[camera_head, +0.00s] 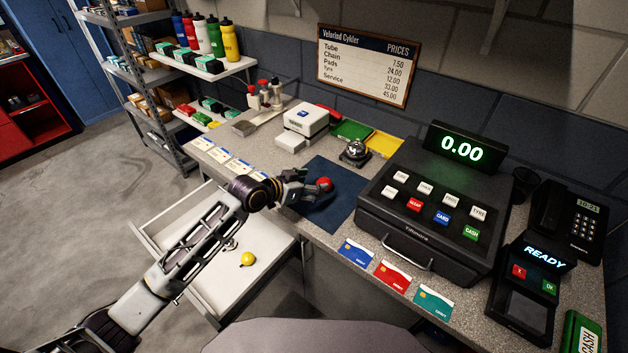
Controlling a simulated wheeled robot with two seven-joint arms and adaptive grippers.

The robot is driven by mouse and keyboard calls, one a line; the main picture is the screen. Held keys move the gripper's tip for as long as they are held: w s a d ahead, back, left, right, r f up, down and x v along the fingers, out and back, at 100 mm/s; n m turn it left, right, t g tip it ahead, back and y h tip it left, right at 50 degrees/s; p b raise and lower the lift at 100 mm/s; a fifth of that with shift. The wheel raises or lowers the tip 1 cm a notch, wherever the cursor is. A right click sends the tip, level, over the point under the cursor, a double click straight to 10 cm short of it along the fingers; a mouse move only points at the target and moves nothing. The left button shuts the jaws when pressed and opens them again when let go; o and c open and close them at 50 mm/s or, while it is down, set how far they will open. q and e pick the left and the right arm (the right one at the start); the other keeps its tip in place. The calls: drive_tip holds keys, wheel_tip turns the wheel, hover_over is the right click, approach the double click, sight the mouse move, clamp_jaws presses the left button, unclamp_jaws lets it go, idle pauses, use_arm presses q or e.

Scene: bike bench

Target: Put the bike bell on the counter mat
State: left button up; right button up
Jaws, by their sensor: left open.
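A small red domed bell (324,184), which looks like a bike bell, is at the dark blue counter mat (340,213). My left gripper (312,192) is open over the mat, its fingers beside the red bell. Whether they touch it, and whether the bell rests fully on the mat, I cannot tell, as the fingers hide its lower part. A yellow ball-shaped piece (248,259) lies in the open white drawer (262,288) below the counter. My right gripper is not in view.
The black cash register (432,215) is right of the mat. Several cards (393,275) lie along the front edge. Green and yellow trays (383,144) and a white printer (305,119) stand behind.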

use_arm(q)
drive_tip(key=shift+p+v, duration=0.6)
drive_tip(key=shift+v, duration=0.4)
drive_tip(key=shift+p+v, duration=1.2)
drive_tip(key=shift+v, duration=0.55)
drive_tip(key=shift+s+a+r, duration=0.2)
drive_tip(key=shift+s+a, duration=0.05)
drive_tip(key=shift+s, duration=0.05)
drive_tip(key=shift+f, duration=0.1)
